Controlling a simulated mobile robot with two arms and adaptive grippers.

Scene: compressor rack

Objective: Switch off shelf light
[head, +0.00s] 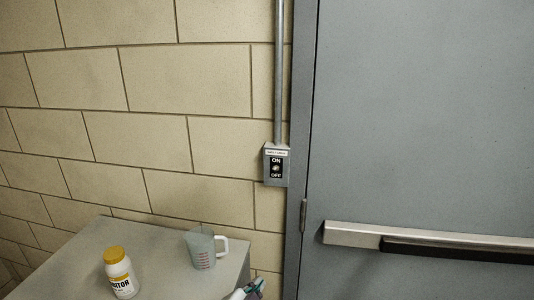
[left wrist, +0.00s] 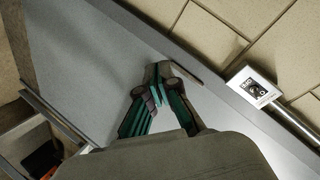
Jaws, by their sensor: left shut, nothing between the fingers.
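The light switch is a small grey box (head: 276,165) on the wall, left of the door frame. Its black plate reads ON at the top and OFF at the bottom. The small toggle is between the words; I cannot tell which way it points. The box also shows at the right of the left wrist view (left wrist: 252,86), turned nearly upside down. My left gripper (head: 254,288) is at the bottom edge of the head view, below the box and apart from it. In the left wrist view its fingers (left wrist: 163,78) are together and empty. My right gripper is not in view.
A metal conduit (head: 279,75) runs up from the box. The grey door (head: 430,120) has a push bar (head: 430,242) at right. A grey tabletop (head: 70,265) at lower left holds a yellow-capped white bottle (head: 119,272) and a measuring jug (head: 201,249).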

